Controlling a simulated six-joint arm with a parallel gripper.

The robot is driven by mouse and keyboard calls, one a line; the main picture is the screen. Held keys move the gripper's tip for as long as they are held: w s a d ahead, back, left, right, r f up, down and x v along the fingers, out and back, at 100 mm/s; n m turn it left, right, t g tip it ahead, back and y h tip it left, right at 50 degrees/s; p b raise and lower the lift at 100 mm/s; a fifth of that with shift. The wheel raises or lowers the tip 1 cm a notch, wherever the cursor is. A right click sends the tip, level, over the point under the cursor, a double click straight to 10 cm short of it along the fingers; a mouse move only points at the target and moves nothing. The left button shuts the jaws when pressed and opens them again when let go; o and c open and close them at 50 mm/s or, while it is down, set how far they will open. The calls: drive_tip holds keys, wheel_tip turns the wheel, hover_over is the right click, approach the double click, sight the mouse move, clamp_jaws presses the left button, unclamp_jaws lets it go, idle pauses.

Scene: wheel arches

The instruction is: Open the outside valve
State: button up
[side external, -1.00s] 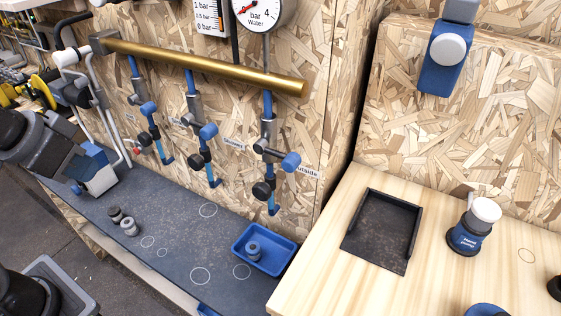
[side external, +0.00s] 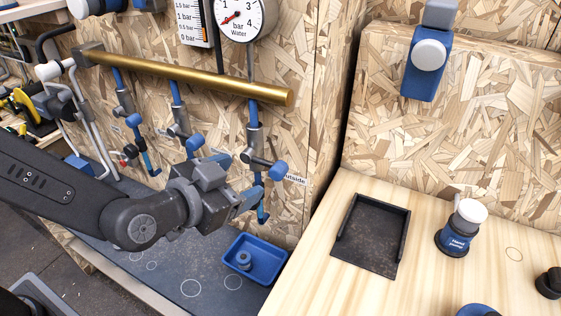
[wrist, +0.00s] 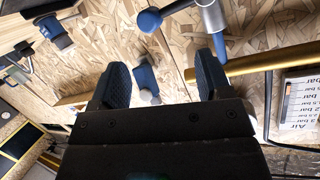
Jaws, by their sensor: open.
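The outside valve (side external: 254,140) hangs below the right end of the brass pipe, beside the label "Outside" (side external: 295,179). Its handle has a blue ball knob (side external: 277,170) pointing right. My gripper (side external: 238,180) is open in front of this valve, its fingers on either side of an empty gap. I cannot tell from the side view whether it touches the valve. In the wrist view, my gripper (wrist: 161,78) has both dark fingers spread with nothing held. A blue ball knob (wrist: 149,20) and a grey valve body (wrist: 212,18) show beyond the fingertips.
The brass pipe (side external: 185,75) runs above several similar valves to the left. A blue tray (side external: 268,270) with a small grey part stands below. A water gauge (side external: 239,15) hangs above. A wooden bench with a black tray (side external: 372,235) is at right.

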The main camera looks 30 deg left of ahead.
sight(280, 164)
wheel_tip(280, 164, down, 4)
drive_tip(key=s+d+m+t+y, duration=0.2)
drive_tip(key=s+d+t+y, duration=0.1)
drive_tip(key=shift+t, duration=0.3)
drive_tip(key=w, duration=1.4)
drive_tip(key=shift+a+r, duration=0.2)
drive_tip(key=shift+a, duration=0.05)
drive_tip(key=shift+f, duration=0.15)
drive_tip(key=c, duration=1.3)
